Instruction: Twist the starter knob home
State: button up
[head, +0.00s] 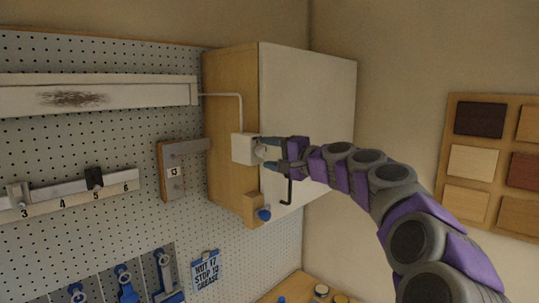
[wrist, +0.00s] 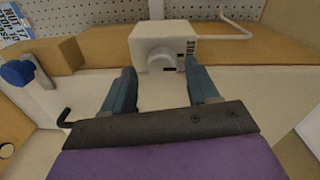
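The starter knob is a round, pale grey-white knob (wrist: 161,59) on the front of a small white box (wrist: 178,35) in the wrist view. The box (head: 243,148) is fixed to the wooden edge of the wall cabinet in the head view. My gripper (head: 268,152) is at the box, with its fingertips by the knob. In the wrist view my gripper (wrist: 160,76) is open, one blue-grey finger to each side of the knob with gaps showing. I cannot tell whether a fingertip touches the box. The knob is mostly hidden by the fingers in the head view.
A blue knob (head: 264,215) on a wooden block (head: 254,205) sits below the box. A black hooked handle (head: 288,190) is on the white cabinet door (head: 310,110). A white conduit (head: 240,112) rises from the box. The pegboard holds a rail and tools at left.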

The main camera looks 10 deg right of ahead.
jog(key=shift+s+a, duration=0.15)
jog(key=shift+s, duration=0.55)
jog(key=d+b+v, duration=0.1)
jog(key=b+v, duration=0.1)
jog(key=v, duration=1.4)
jog(key=shift+w, duration=0.2)
jog(key=shift+d+f, duration=0.15)
jog(key=shift+d, duration=0.15)
